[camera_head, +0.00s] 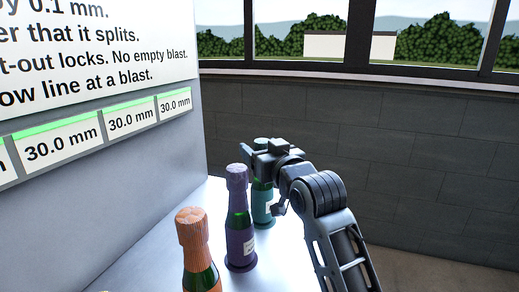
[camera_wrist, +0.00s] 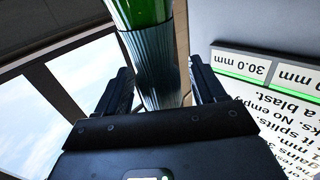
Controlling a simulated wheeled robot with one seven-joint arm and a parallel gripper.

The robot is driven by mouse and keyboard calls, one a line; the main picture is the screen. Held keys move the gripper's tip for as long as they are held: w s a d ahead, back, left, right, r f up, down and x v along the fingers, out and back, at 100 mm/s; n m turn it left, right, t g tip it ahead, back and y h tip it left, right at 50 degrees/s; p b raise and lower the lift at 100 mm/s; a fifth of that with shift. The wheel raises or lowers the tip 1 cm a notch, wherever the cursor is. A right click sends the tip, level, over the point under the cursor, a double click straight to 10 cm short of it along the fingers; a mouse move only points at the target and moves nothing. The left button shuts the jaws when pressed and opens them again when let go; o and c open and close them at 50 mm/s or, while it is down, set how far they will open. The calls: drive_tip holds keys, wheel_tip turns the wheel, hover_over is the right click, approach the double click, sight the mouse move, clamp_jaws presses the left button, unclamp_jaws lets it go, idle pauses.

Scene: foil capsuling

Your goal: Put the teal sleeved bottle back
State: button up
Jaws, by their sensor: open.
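The teal sleeved bottle (camera_head: 262,203) is green glass with a teal sleeve and cap. It stands upright at the far end of a row on a pale surface (camera_head: 165,255). My gripper (camera_head: 262,160) is at its upper part and hides much of its neck. In the wrist view the bottle's green glass and dark teal ribbed sleeve (camera_wrist: 155,65) show between the two fingers of my gripper (camera_wrist: 161,75). The fingers are open, with a gap visible on the right side. I cannot tell whether the left finger touches the bottle.
A purple-sleeved bottle (camera_head: 239,220) stands just nearer in the row, close to the teal one. An orange-capped bottle (camera_head: 194,245) stands nearer still. A panel with several "30.0 mm" labels (camera_head: 130,118) rises on the left. A grey wall (camera_head: 400,150) lies behind.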

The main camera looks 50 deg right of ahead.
drive_tip(key=p+v, duration=0.1)
drive_tip(key=v, duration=1)
drive_tip(key=s+a+f+y, duration=0.1)
drive_tip(key=s+a+f, duration=0.2)
drive_tip(key=a+f, duration=0.1)
drive_tip(key=s+a+f+n+y, duration=0.1)
drive_tip(key=s+a+f, duration=0.2)
drive_tip(key=f, duration=0.1)
drive_tip(key=s+a+f+n+y, duration=0.1)
drive_tip(key=s+a+f, duration=0.2)
drive_tip(key=a+f, duration=0.1)
drive_tip(key=shift+s+a+f+y, duration=0.15)
drive_tip(key=shift+s+a+y, duration=0.05)
drive_tip(key=shift+a+y, duration=0.1)
drive_tip(key=s+a+f+n+y, duration=0.1)
drive_tip(key=s+a+f+y, duration=0.1)
drive_tip(key=s, duration=0.7)
drive_tip(key=s+a+f+n+g+y, duration=0.1)
drive_tip(key=s+a+n+y, duration=0.1)
drive_tip(key=s+a, duration=0.3)
drive_tip(key=s, duration=0.4)
drive_tip(key=shift+s+a+f+g, duration=0.15)
drive_tip(key=shift+a+f+g, duration=0.15)
drive_tip(key=shift+a+f, duration=0.1)
